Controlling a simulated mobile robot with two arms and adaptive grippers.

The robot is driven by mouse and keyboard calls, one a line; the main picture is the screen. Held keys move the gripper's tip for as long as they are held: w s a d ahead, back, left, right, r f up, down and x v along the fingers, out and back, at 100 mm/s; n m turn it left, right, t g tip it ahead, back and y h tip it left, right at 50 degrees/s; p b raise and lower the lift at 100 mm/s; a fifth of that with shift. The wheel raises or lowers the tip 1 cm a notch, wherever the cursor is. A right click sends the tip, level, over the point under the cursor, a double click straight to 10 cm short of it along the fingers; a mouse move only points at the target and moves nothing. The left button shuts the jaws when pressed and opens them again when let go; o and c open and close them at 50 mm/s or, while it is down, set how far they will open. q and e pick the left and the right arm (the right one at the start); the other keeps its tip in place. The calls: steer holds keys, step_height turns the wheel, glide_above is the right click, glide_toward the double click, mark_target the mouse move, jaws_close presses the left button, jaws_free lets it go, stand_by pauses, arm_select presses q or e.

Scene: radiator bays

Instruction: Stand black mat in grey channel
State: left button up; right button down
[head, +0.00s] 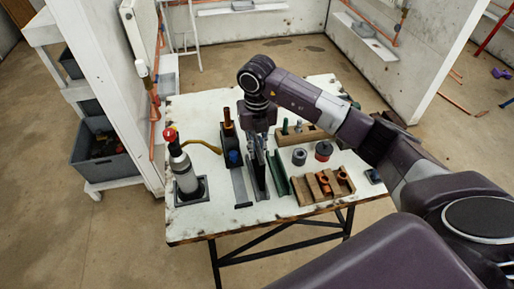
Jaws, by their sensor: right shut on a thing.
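My right gripper (257,158) comes down over the middle of the white table and is shut on a thin dark upright piece, which looks like the black mat (260,182). The gripper hides its upper part. A long narrow grey strip, which looks like the grey channel (240,186), lies just left of the held piece. I cannot tell whether the mat touches the channel or the table. My left gripper is not in view.
On the table (215,222), a grey bottle with a red top (182,165) stands at left. A green strip (278,173) lies right of the gripper, near a wooden block rack (325,186) and two small cylinders. The table's front left is clear. A shelf with bins (105,150) stands at left.

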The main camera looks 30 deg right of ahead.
steer(key=shift+w+f+b, duration=0.1)
steer(key=shift+f+b, duration=0.4)
stand_by(0.4)
steer(key=shift+f+b, duration=1.1)
steer(key=shift+f, duration=0.35)
steer(key=c, duration=1.9)
jaws_free()
steer(key=shift+r, duration=0.1)
